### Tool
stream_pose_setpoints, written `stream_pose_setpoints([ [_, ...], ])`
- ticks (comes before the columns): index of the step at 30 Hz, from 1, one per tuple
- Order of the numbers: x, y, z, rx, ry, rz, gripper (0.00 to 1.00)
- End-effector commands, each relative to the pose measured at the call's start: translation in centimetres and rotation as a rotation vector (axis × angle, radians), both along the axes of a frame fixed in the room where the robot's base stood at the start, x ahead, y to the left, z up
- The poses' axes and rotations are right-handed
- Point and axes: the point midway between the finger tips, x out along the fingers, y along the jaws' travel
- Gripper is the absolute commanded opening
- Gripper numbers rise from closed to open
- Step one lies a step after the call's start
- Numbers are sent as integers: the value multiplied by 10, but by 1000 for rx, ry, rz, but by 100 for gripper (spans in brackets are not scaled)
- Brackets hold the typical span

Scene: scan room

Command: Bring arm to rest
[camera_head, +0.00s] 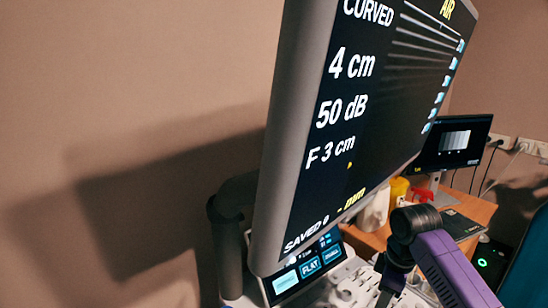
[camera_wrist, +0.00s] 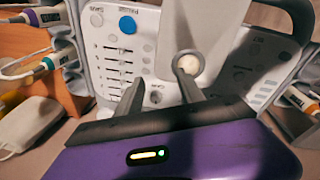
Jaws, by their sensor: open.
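My gripper (camera_wrist: 161,80) shows in the wrist view, its two dark fingers spread apart with nothing seen between them. It is over the light control panel (camera_wrist: 142,62) of the scanner, with sliders and a blue button (camera_wrist: 127,25) to the left of the fingers. A pale round knob or ball (camera_wrist: 186,64) shows close by the right fingertip; I cannot tell whether they touch. In the head view my purple and black arm comes in at the lower right, and the gripper's fingers cannot be made out there.
A large scanner screen (camera_head: 375,100) stands very close in the head view. Below it is a small touch screen (camera_head: 306,268). A wooden desk (camera_head: 478,208) behind holds a second monitor (camera_head: 455,145) and a yellow bottle (camera_head: 398,190). Probes with cables (camera_wrist: 48,62) hang at the wrist view's left.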

Motion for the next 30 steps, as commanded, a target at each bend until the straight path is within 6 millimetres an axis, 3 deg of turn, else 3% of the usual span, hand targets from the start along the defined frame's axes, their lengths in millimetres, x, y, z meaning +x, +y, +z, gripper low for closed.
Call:
stream_pose_setpoints([
  [10,61,24,35,95,-336,-108,45],
  [17,79,71,44,289,-604,-218,45],
  [23,63,111,48,516,-818,-354,45],
  [30,8,129,48,734,-1007,-528,45],
])
